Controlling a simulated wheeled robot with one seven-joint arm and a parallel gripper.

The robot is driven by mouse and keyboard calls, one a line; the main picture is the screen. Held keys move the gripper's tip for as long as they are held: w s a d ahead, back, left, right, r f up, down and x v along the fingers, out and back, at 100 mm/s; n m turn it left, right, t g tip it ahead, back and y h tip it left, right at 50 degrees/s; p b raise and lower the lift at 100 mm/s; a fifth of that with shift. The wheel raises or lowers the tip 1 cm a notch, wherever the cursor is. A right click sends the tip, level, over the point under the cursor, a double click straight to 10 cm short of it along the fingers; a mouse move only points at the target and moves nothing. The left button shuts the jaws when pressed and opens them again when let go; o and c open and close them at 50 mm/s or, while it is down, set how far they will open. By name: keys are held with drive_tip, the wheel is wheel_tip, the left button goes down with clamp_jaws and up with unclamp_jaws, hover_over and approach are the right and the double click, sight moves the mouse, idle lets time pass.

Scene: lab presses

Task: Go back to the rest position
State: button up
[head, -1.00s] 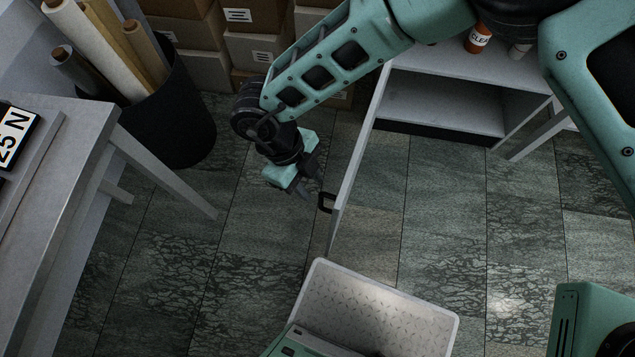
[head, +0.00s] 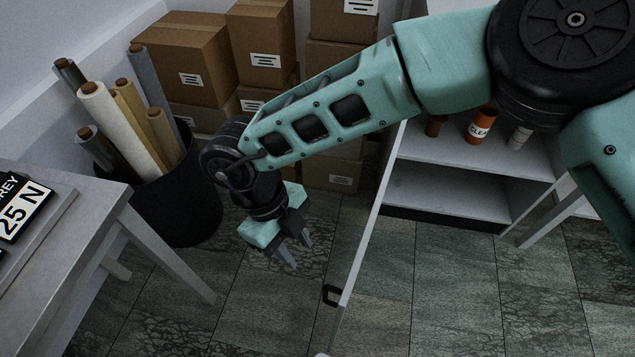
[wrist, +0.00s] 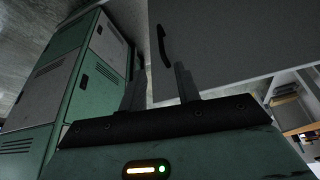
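My gripper (head: 292,256) hangs at the end of the teal arm in the head view, pointing down over the floor. Its two dark fingers are apart with nothing between them. They also show apart in the wrist view (wrist: 158,86). To the right of my gripper is a white cabinet door (head: 366,235), standing open, with a black handle (head: 331,295). My gripper is left of the handle and clear of it. In the wrist view the door (wrist: 235,40) and its handle (wrist: 163,45) lie beyond the fingers.
A white cabinet (head: 455,190) with bottles (head: 479,125) on its shelf stands at the right. A black bin (head: 185,205) of rolled tubes is left of my gripper. A grey table (head: 100,235) is at the left, and cardboard boxes (head: 190,60) are behind. Bare floor (head: 250,310) lies below my gripper.

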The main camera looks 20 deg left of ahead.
drive_tip(key=w+a+r+n+t+y, duration=0.2)
drive_tip(key=w+r+t+y, duration=0.15)
drive_tip(key=w, duration=0.25)
drive_tip(key=w+a+r+n+t+y, duration=0.2)
drive_tip(key=w+r, duration=0.2)
drive_tip(key=w, duration=0.1)
wheel_tip(320, 180, up, 11)
drive_tip(key=w+d+n+y, duration=0.1)
drive_tip(key=w+n+y, duration=0.1)
drive_tip(key=n+y, duration=0.55)
drive_tip(key=s+d+n+g+h, duration=0.1)
drive_tip(key=s+d+n, duration=0.3)
drive_tip(key=d, duration=0.7)
drive_tip(key=s+d+r+n+g+h, duration=0.1)
drive_tip(key=s+d+n+h, duration=0.3)
drive_tip(key=d, duration=0.7)
drive_tip(key=s+d+n+g+h, duration=0.3)
drive_tip(key=d+n, duration=0.4)
drive_tip(key=d, duration=0.4)
drive_tip(key=shift+s+r+n+p, duration=0.15)
drive_tip(key=shift+s+n+p, duration=0.2)
drive_tip(key=shift+s, duration=0.3)
